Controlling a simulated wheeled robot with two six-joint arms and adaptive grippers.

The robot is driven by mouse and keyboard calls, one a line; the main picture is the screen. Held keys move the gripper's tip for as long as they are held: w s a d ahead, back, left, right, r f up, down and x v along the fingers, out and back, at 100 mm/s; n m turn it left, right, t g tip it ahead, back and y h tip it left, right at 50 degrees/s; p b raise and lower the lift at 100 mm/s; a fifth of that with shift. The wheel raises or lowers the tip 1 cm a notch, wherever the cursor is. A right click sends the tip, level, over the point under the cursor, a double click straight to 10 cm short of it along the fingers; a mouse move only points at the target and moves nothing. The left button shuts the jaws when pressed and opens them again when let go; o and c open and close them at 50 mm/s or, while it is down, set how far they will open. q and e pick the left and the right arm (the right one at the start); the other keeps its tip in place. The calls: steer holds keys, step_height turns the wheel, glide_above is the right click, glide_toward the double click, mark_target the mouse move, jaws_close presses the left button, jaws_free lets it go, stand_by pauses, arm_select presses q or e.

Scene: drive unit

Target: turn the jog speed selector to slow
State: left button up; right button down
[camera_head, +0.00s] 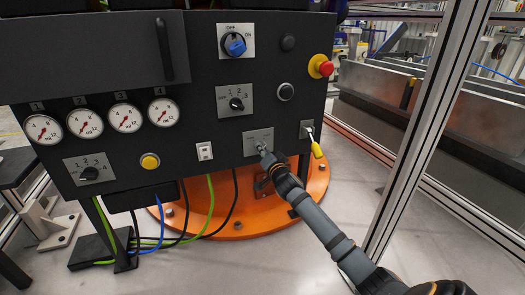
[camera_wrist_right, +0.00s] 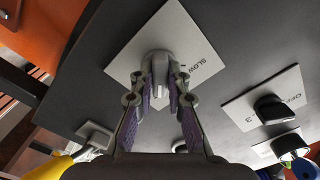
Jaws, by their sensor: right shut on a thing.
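The jog speed selector's pale plate (camera_head: 250,139) sits low on the dark panel, with a small knob at its lower right that my gripper mostly hides. In the right wrist view the plate (camera_wrist_right: 190,35) shows the word SLOW, and the grey knob (camera_wrist_right: 159,60) stands between my fingers. A white mark shows on the knob's near end; I cannot tell which setting it points to. My right gripper (camera_head: 266,156) is shut on the knob; in the wrist view its two fingers (camera_wrist_right: 160,90) flank it. My left gripper is not in view.
A numbered selector (camera_head: 236,103) is just above, and a blue OFF/ON switch (camera_head: 235,44) higher. A red emergency button (camera_head: 327,66) is at the panel's right edge. A metal post (camera_head: 425,125) stands farther right.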

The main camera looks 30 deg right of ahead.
steer(key=n+p, duration=0.8)
steer(key=n, duration=0.9)
steer(key=shift+f+n, duration=0.1)
steer(key=shift+n, duration=0.3)
stand_by(0.5)
steer(key=c, duration=1.3)
jaws_free()
steer(key=v, duration=1.2)
